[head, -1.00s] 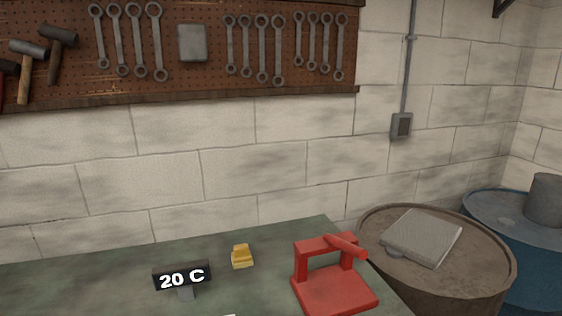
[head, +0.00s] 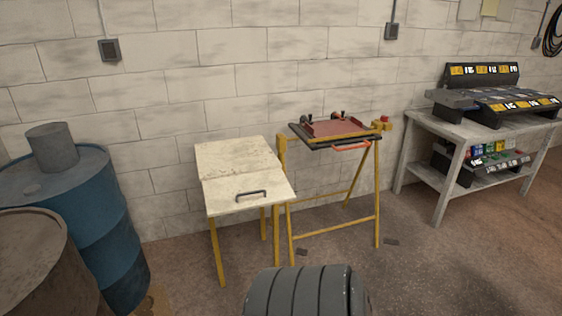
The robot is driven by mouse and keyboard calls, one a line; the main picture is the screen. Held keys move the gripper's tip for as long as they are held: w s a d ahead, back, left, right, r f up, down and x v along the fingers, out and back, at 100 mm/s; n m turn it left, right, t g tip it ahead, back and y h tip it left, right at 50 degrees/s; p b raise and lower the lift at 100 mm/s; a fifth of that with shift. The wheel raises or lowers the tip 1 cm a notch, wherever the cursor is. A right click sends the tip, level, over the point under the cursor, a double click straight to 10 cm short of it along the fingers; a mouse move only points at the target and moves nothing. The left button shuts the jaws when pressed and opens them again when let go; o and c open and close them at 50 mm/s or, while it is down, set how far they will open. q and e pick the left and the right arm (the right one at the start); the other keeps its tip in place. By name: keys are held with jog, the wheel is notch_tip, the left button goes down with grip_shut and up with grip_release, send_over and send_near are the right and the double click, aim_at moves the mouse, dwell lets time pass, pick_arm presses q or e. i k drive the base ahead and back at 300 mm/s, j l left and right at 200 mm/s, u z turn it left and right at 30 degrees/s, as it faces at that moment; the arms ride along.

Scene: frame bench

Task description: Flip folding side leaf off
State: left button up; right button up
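The folding side leaf (head: 232,192) is a worn cream-white panel with a dark bar handle near its front edge. It stands out roughly level, not hanging down, on the left side of a yellow-legged frame bench (head: 377,210). A seam runs across it, with a second cream panel (head: 238,155) behind, towards the wall. The bench carries a dark red plate (head: 335,129) with small clamps and a red handle at the front. The hinge and underside of the leaf are hidden. Neither of my grippers shows in the head view.
A blue barrel (head: 95,215) and a brown barrel (head: 40,270) stand at the left. A grey shelf table (head: 445,185) with numbered black racks stands at the right. A dark grey ribbed shape (head: 300,290) fills the bottom middle. Floor is open at the right front.

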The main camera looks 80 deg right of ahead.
aim_at(248, 186)
jog(key=z, duration=2.1)
